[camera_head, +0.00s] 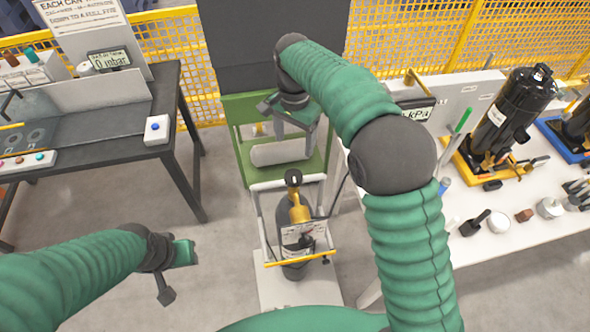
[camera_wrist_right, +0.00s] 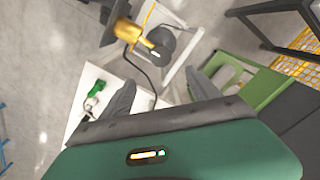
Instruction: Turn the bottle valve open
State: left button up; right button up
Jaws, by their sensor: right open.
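The bottle (camera_head: 284,232) is a dark grey cylinder standing upright in a white-framed carrier. Its brass valve (camera_head: 299,210) with a black knob (camera_head: 293,178) is on top.
A green frame (camera_head: 238,115) holding a grey cylinder (camera_head: 277,153) stands behind. A white table (camera_head: 515,240) with compressors is at right, a dark bench (camera_head: 110,148) at left.

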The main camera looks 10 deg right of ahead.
jog(key=p, duration=0.1)
send_near(294, 175)
jog(key=shift+s+a+f, duration=0.15)
jog(key=shift+a+f, duration=0.25)
jog(key=f, duration=0.2)
jog(key=f+p, duration=0.1)
jog(key=f, duration=0.1)
jog(key=d+f, duration=0.1)
jog(key=f, duration=0.2)
jog(key=shift+p, duration=0.35)
jog(key=shift+f, duration=0.55)
pick_arm(q)
jog(key=r, duration=0.2)
jog(key=shift+w+a+r, duration=0.1)
jog(key=shift+a+r, duration=0.1)
jog(key=shift+r, duration=0.2)
pick_arm(e)
jog(key=shift+a, duration=0.15)
jog(key=shift+a, duration=0.2)
jog(key=c, duration=0.4)
jog(key=shift+d+r, duration=0.1)
jog(key=shift+d, duration=0.1)
jog(key=c, duration=1)
